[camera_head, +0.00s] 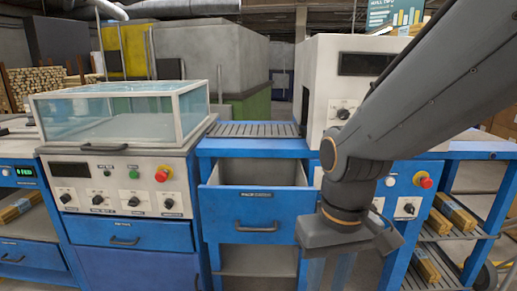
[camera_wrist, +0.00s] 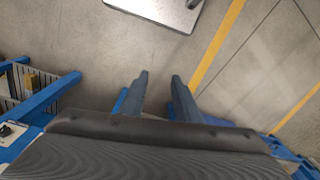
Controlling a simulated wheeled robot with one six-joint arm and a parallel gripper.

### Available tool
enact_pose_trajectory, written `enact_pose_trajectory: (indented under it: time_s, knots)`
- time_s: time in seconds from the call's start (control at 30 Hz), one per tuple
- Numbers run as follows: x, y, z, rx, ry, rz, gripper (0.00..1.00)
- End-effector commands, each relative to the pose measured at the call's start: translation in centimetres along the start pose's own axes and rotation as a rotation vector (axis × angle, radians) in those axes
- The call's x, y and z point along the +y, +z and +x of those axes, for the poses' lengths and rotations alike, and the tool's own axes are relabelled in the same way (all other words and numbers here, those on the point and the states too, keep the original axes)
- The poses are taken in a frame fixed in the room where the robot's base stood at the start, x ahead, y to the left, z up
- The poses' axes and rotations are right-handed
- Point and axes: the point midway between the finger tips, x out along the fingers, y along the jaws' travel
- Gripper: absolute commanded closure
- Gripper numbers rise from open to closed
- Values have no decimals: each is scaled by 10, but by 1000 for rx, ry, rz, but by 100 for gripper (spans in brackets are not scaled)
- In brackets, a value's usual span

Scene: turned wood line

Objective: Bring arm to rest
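My arm reaches in from the upper right in the head view and bends down at a joint with orange rings. My gripper (camera_wrist: 159,92) shows two blue-grey fingers that stand apart, with bare floor between them and nothing held. In the head view my gripper (camera_head: 332,268) points down in front of the blue bench, just right of an open blue drawer (camera_head: 254,226). The arm hides part of the white machine's front and the bench below it. I cannot tell how far the gripper is from the bench.
A machine with a clear cover (camera_head: 125,112) stands at the left. A roller conveyor (camera_head: 255,130) runs behind the drawer to a white machine (camera_head: 325,80). A shelf rack (camera_head: 470,240) with wood bundles stands at the right. The wrist view shows open floor (camera_wrist: 110,60) and a yellow line (camera_wrist: 217,42).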

Motion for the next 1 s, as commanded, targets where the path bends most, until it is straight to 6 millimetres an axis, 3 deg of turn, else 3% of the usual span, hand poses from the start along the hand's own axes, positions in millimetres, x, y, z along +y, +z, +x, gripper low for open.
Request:
enact_pose_trajectory:
  time_s: [0.03, 0.5, 0.7, 1.0]
  knots:
    - [4, 2, -11, -2, 2, 15, 71]
    - [53, 15, -72, -6, 29, 167, 71]
    - [65, 19, -82, -5, 35, 200, 71]
    - [68, 19, -81, -5, 36, 207, 71]
